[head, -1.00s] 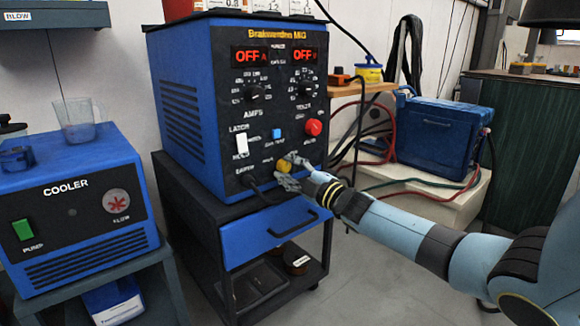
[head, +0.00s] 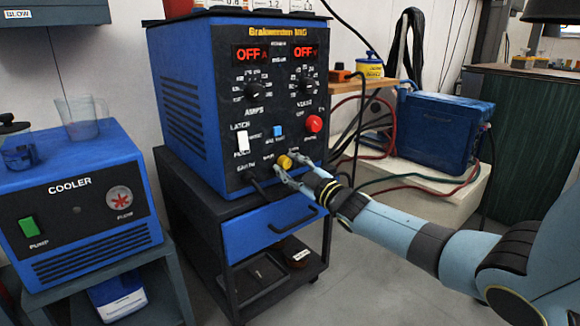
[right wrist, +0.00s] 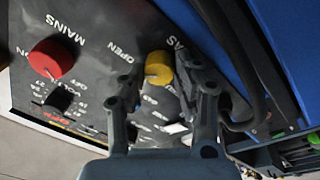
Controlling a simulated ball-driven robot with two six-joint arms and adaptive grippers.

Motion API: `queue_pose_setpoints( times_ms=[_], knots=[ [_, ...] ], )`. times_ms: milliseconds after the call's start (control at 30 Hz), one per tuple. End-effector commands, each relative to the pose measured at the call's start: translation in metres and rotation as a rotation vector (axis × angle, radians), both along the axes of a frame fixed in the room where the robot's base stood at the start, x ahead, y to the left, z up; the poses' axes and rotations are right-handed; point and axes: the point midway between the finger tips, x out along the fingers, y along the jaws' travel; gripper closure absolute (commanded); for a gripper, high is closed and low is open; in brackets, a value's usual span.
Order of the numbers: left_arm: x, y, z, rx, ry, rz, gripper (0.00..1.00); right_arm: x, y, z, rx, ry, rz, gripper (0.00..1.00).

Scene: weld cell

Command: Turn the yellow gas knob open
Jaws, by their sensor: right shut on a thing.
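The yellow gas knob (head: 285,161) is low on the black front panel of the blue welder (head: 182,100). In the right wrist view the knob (right wrist: 158,66) shows between my two fingertips, beside the word OPEN. My right gripper (head: 293,167) reaches in from the right, with a finger on each side of the knob, and is shut on it. The gripper also shows in the right wrist view (right wrist: 161,80). The knob's exact turn angle is hard to read. My left gripper is not in view.
A red mains knob (head: 314,123) sits just above on the panel. A black cable (head: 262,190) leaves the panel at lower left of the gripper. A blue drawer (head: 268,236) is below. The blue cooler (head: 75,205) stands left; a blue box (head: 440,135) stands right.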

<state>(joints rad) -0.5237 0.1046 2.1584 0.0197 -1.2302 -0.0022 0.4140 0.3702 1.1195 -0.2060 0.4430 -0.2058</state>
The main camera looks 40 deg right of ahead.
Motion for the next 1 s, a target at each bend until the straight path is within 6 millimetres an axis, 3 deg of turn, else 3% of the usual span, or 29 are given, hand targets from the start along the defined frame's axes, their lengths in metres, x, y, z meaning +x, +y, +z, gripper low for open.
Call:
queue_pose_setpoints(
  times_ms=[200,233,400,733,867,1000],
  knots=[
    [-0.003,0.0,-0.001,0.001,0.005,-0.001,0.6,-0.001,0.0,-0.002,0.001,0.004,-0.001,1.0],
    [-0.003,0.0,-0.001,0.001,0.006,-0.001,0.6,-0.001,0.0,-0.002,0.001,0.004,-0.001,0.67],
    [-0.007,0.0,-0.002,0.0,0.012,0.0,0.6,-0.001,0.0,-0.002,0.0,0.004,-0.001,0.46],
    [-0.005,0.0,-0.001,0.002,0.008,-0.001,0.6,-0.005,-0.001,-0.002,-0.001,0.003,0.0,0.46],
    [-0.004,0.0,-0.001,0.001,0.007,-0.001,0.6,-0.025,-0.002,-0.005,-0.002,0.005,0.001,0.46],
    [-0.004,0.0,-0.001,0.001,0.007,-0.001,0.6,-0.056,-0.004,-0.009,-0.003,0.006,0.002,0.46]
  ],
)
